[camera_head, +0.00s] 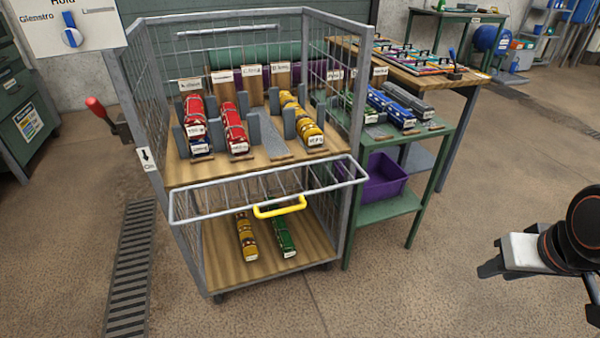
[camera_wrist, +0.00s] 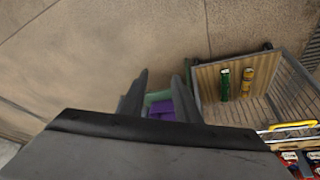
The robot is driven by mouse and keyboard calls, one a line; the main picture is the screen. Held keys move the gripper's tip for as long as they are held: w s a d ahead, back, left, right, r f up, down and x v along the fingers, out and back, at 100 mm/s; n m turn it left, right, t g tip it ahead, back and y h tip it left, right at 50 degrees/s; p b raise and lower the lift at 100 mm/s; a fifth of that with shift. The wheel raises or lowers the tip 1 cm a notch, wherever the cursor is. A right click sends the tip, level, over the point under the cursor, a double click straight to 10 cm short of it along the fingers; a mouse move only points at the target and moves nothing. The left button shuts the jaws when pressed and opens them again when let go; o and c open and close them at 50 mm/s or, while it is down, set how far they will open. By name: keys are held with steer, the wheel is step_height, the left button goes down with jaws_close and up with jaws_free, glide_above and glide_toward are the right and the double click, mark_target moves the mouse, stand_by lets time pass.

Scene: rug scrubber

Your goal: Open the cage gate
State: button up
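The wire cage (camera_head: 355,90) stands left of centre in the head view, with an upper and a lower wooden shelf. A pale-framed wire gate panel (camera_head: 185,205) juts from its front at mid-height, with a yellow handle (camera_head: 279,207) on its front edge. The handle also shows at the lower right of the wrist view (camera_wrist: 290,126). My gripper (camera_head: 486,268) is at the far right of the head view, well apart from the gate. In the wrist view its two fingers (camera_wrist: 163,80) are spread with nothing between them.
A green table (camera_head: 385,210) with a purple bin (camera_head: 382,178) adjoins the cage. A red-handled lever (camera_head: 97,108) is at left. Floor between cage and gripper is clear.

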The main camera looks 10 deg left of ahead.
steer(key=w+a+r+n, duration=0.6)
steer(key=a, duration=0.1)
step_height(320, 180, up, 7)
steer(key=n+g+y, duration=0.1)
steer(key=n+g, duration=0.2)
steer(key=n, duration=1.5)
glide_above(284, 209)
steer(key=s+d, duration=0.2)
steer(key=s, duration=0.1)
steer(key=w+f, duration=0.1)
steer(key=f, duration=0.4)
steer(key=a+f, duration=0.1)
steer(key=f, duration=0.4)
steer(key=w+f, duration=0.1)
steer(key=f, duration=0.5)
steer(key=shift+w+a, duration=0.35)
steer(key=shift+a, duration=0.05)
jaws_close()
